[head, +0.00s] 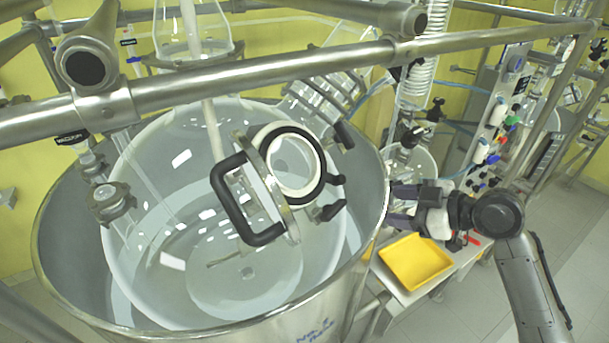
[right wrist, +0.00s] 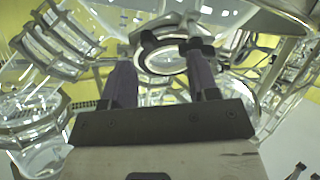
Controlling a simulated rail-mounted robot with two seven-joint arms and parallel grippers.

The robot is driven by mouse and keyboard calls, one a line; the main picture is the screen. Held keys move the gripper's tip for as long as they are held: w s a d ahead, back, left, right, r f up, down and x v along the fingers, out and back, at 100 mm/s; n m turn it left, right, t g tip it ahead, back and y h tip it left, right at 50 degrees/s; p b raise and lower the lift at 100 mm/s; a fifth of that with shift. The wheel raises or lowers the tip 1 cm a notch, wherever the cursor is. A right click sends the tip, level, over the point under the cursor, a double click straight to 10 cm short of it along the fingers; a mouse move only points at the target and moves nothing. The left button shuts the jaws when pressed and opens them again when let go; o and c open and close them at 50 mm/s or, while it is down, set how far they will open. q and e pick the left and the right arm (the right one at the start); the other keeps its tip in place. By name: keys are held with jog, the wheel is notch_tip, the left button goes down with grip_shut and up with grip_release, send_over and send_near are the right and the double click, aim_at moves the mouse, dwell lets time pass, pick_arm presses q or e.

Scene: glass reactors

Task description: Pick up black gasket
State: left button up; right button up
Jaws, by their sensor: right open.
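A black ring, which looks like the black gasket (head: 321,172), sits around the round white-rimmed opening on the glass vessel's port. A metal clamp or cover with a black handle (head: 232,203) is beside it. My right gripper (head: 397,205) is open and empty, to the right of the ring and apart from it, with its fingers pointing left. In the right wrist view, a dark-rimmed round port (right wrist: 166,60) shows beyond and between the open fingers (right wrist: 160,70). I cannot tell there which part is the gasket. My left gripper is not in view.
The large glass vessel (head: 180,240) stands inside a steel jacket (head: 75,285). Steel rails (head: 250,82) cross above it. A yellow tray (head: 415,262) sits on a white cart below my right gripper. A panel with valves and hoses (head: 497,115) stands at the right.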

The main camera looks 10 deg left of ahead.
send_near(344, 179)
jog(key=shift+n+y, duration=0.3)
jog(key=shift+n, duration=0.1)
jog(key=p+x, duration=0.2)
jog(key=x, duration=0.2)
jog(key=shift+a+f, duration=0.15)
jog(key=shift+f, duration=0.05)
jog(key=p+x, duration=0.2)
jog(key=x, duration=0.2)
jog(key=shift+w+a+f+p, duration=0.1)
jog(key=shift+w+p, duration=0.05)
jog(key=shift+p, duration=0.25)
jog(key=shift+w+a+f, duration=0.15)
jog(key=shift+a+f, duration=0.1)
jog(key=shift+a, duration=0.1)
jog(key=shift+c, duration=0.2)
